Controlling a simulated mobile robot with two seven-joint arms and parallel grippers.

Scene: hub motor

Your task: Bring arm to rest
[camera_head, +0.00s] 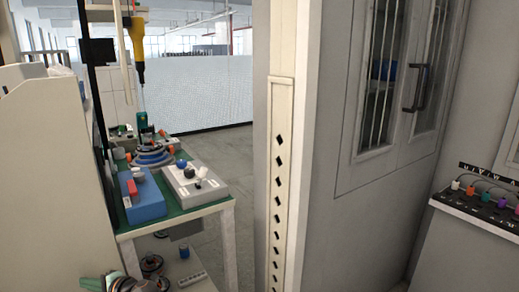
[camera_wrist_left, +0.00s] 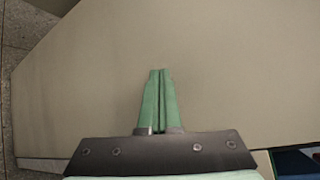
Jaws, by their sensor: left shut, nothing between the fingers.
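My left gripper (camera_head: 84,284) shows at the bottom left edge of the head view, partly cut off by the frame. In the left wrist view its two green fingers (camera_wrist_left: 161,75) lie together, shut, with nothing between them. They point toward a plain beige panel (camera_wrist_left: 230,75), and the gap to it is hard to judge. My right gripper is in neither view.
A workbench with a green top (camera_head: 205,208) holds a blue box (camera_head: 148,207), a grey box (camera_head: 190,187) and a hub motor (camera_head: 152,156). A yellow tool (camera_head: 136,38) hangs above. A grey cabinet (camera_head: 335,220) stands right; grey floor (camera_head: 240,160) lies between.

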